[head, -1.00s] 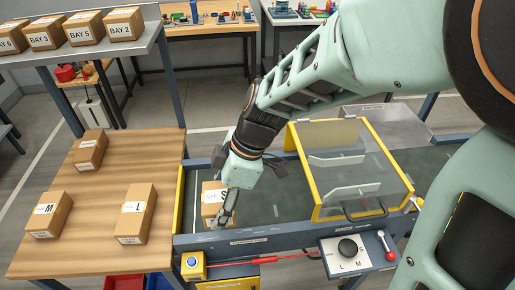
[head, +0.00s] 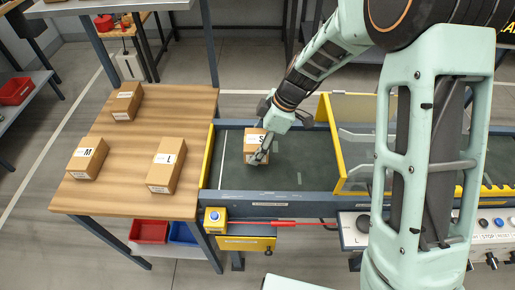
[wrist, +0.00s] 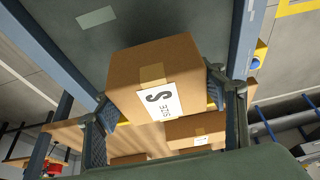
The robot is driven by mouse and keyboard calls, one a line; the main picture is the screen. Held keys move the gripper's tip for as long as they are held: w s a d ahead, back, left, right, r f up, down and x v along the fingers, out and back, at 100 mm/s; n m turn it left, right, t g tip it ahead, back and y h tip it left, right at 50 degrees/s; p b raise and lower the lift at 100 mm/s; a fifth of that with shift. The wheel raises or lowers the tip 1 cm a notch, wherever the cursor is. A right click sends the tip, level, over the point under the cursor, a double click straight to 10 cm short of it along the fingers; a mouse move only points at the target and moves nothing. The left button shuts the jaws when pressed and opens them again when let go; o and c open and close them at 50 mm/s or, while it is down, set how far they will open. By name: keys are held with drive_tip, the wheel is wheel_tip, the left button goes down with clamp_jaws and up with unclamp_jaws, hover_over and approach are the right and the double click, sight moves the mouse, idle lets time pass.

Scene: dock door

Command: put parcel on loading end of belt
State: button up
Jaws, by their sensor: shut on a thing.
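The parcel (head: 254,148) is a small brown cardboard box with a white label marked S. In the head view it is over the left end of the dark green belt (head: 298,178), just right of the yellow end rail. My gripper (head: 262,153) reaches down from above and is shut on it. In the wrist view the parcel (wrist: 160,75) sits between both fingers (wrist: 165,115), which press its opposite sides. I cannot tell whether its underside touches the belt.
A wooden table (head: 130,155) left of the belt holds box M (head: 87,158), box L (head: 167,165) and another box (head: 127,102). A yellow-framed guard (head: 352,140) stands over the belt to the right.

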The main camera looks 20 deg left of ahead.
drive_tip(key=shift+w+f, duration=0.5)
drive_tip(key=shift+f, duration=1.55)
drive_tip(key=shift+f, duration=0.1)
drive_tip(key=shift+f, duration=0.1)
drive_tip(key=o, duration=1.4)
drive_tip(key=shift+o, duration=0.2)
drive_tip(key=shift+r, duration=0.25)
drive_tip(key=v, duration=1.2)
